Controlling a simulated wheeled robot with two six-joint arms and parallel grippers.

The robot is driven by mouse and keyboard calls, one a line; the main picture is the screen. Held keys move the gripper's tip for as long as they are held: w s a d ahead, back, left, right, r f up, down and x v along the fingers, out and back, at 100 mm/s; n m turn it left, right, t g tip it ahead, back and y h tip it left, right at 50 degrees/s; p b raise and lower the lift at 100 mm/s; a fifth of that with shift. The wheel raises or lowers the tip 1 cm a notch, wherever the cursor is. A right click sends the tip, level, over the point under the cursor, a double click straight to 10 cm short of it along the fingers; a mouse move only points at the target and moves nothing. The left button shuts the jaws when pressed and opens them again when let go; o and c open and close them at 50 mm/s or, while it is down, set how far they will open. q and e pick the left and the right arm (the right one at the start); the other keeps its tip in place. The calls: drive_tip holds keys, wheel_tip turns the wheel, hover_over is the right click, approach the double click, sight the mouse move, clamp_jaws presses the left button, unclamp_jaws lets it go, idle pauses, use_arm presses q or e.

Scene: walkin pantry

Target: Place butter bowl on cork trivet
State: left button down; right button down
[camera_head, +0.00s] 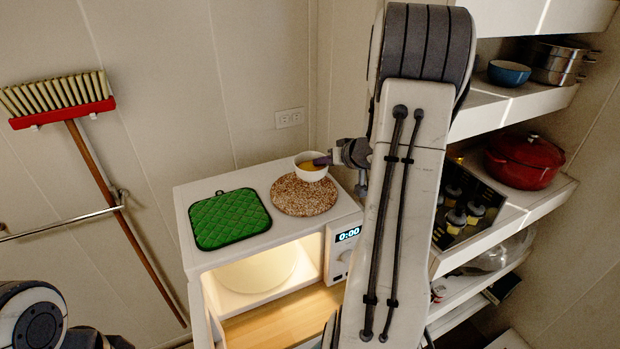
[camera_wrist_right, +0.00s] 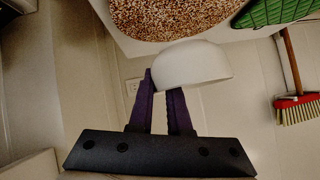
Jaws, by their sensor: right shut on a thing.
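The white butter bowl (camera_head: 318,175) holds something yellow and appears upright. In the head view it overlaps the back edge of the round, speckled brown cork trivet (camera_head: 300,198), which lies on the white microwave. My right gripper (camera_head: 328,160) is shut on the bowl's wall from the right side. The right wrist view, which is upside down, shows the purple fingers (camera_wrist_right: 160,88) at the bowl (camera_wrist_right: 195,66) and the trivet (camera_wrist_right: 170,15) beside it. I cannot tell whether the bowl touches the trivet. My left gripper is not in view; only parts of that arm show at lower left.
A green quilted pot holder (camera_head: 230,218) lies left of the trivet on the microwave (camera_head: 262,250), whose front is open and lit. Shelves at right hold a blue bowl (camera_head: 508,73) and a red pot (camera_head: 524,161). A broom (camera_head: 95,165) hangs on the left wall.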

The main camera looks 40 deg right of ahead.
sight(315, 168)
drive_tip(key=shift+w+a+f, duration=0.25)
drive_tip(key=shift+w+f, duration=0.1)
drive_tip(key=shift+w, duration=0.2)
drive_tip(key=shift+w+a+f, duration=0.2)
drive_tip(key=shift+w+f, duration=0.15)
drive_tip(key=shift+w, duration=0.15)
drive_tip(key=shift+w+f, duration=0.15)
drive_tip(key=shift+f, duration=1.95)
drive_tip(key=c, duration=0.8)
unclamp_jaws()
drive_tip(key=shift+a, duration=0.1)
drive_tip(key=shift+c, duration=0.2)
